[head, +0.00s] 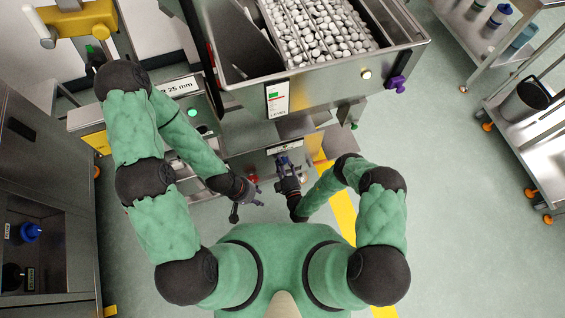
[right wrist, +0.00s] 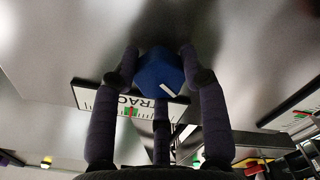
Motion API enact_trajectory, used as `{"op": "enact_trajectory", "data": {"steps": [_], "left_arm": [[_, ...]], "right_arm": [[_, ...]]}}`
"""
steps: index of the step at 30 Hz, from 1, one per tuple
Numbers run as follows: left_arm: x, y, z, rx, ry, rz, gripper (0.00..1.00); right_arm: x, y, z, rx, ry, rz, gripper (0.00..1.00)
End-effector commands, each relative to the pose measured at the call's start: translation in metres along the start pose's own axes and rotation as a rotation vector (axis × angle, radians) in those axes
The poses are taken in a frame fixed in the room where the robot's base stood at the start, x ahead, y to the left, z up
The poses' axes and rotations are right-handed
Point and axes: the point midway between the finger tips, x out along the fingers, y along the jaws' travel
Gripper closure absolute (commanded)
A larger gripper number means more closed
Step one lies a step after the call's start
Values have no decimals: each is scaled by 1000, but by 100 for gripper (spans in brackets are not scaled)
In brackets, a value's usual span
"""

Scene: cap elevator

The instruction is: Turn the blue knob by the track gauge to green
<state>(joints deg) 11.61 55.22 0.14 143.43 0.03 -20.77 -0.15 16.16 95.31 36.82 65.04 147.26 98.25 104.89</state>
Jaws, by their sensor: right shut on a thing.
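The blue knob (right wrist: 160,72) shows in the right wrist view, with a white mark pointing to the lower right. My right gripper (right wrist: 158,62) has its fingers around the knob, touching its sides. The track gauge (right wrist: 97,99) is a white plate just behind the knob, with its lettering partly hidden by a finger. On its scale, a red pointer and a green band show close together.
A hopper of white caps (head: 318,28) stands above, with a level gauge (head: 277,99) on its front and a purple knob (head: 397,84) at its right corner. A red button (head: 253,180) is close to my left gripper. A cabinet is at left; carts are at right.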

Motion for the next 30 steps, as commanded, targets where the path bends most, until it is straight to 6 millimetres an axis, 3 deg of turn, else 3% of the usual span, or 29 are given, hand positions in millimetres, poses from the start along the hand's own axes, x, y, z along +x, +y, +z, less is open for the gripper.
{"op": "enact_trajectory", "data": {"steps": [4,5,6,7,19,30], "left_arm": [[0,0,0,0,0,0,60],[0,0,0,0,0,0,60],[0,0,0,0,0,0,60],[0,0,0,0,0,0,60],[0,0,0,0,0,0,60],[0,0,0,0,0,0,60]], "right_arm": [[-2,-5,-8,6,18,-13,89],[-2,-5,-7,5,18,-13,48],[-2,-5,-7,5,18,-13,36],[-2,-5,-7,5,17,-13,32],[-6,-2,-3,2,10,-5,32],[-63,-1,-2,4,6,-5,32]]}}
